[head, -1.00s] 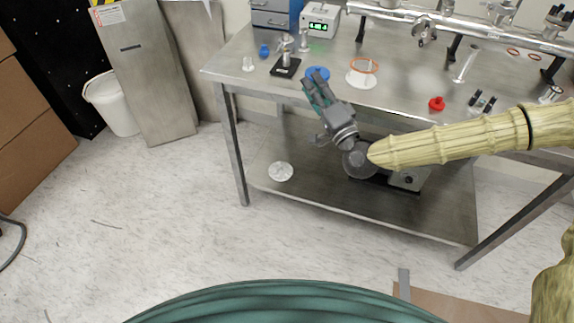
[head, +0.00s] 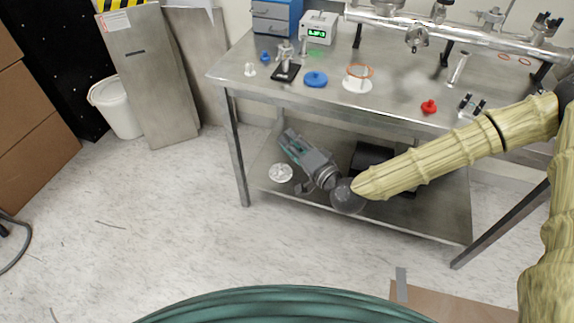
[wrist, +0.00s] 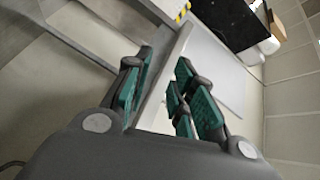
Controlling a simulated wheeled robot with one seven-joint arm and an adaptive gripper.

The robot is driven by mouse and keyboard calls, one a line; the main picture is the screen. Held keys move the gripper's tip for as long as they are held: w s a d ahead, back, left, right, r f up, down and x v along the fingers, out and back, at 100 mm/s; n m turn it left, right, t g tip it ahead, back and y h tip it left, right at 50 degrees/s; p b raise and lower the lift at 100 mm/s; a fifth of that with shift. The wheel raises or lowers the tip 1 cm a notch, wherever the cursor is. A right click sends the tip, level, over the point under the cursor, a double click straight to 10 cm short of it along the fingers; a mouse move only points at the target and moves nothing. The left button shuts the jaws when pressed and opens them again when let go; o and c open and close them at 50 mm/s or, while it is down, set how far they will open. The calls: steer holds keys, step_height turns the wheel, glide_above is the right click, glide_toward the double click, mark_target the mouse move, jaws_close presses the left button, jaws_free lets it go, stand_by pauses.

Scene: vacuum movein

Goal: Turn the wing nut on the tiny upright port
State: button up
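Several small fittings stand along the metal tube (head: 470,33) at the back of the table, including an upright one with dark clamp parts (head: 546,22) at the far right. A small metal fitting (head: 285,52) stands upright on a black base at the table's left. The wing nut is too small to make out, and I cannot tell which fitting is the tiny upright port. My gripper (head: 288,138) is below the tabletop's front edge, left of centre, pointing up and left, away from the fittings. In the wrist view its green-padded fingers (wrist: 160,88) are apart with nothing between them.
The steel table (head: 390,103) has a lower shelf (head: 425,225) holding a dark pump-like device (head: 370,157). A white lid-like disc (head: 280,173) is on the shelf. Blue cap (head: 316,79), white ring-topped part (head: 357,84) and red knob (head: 429,106) sit on top.

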steer(key=s+a+f+g, duration=0.1)
steer(key=s+f, duration=0.3)
steer(key=shift+s+n+g+p, duration=0.25)
steer(key=shift+n+g+p, duration=0.15)
steer(key=shift+p, duration=0.05)
steer(key=shift+f, duration=0.1)
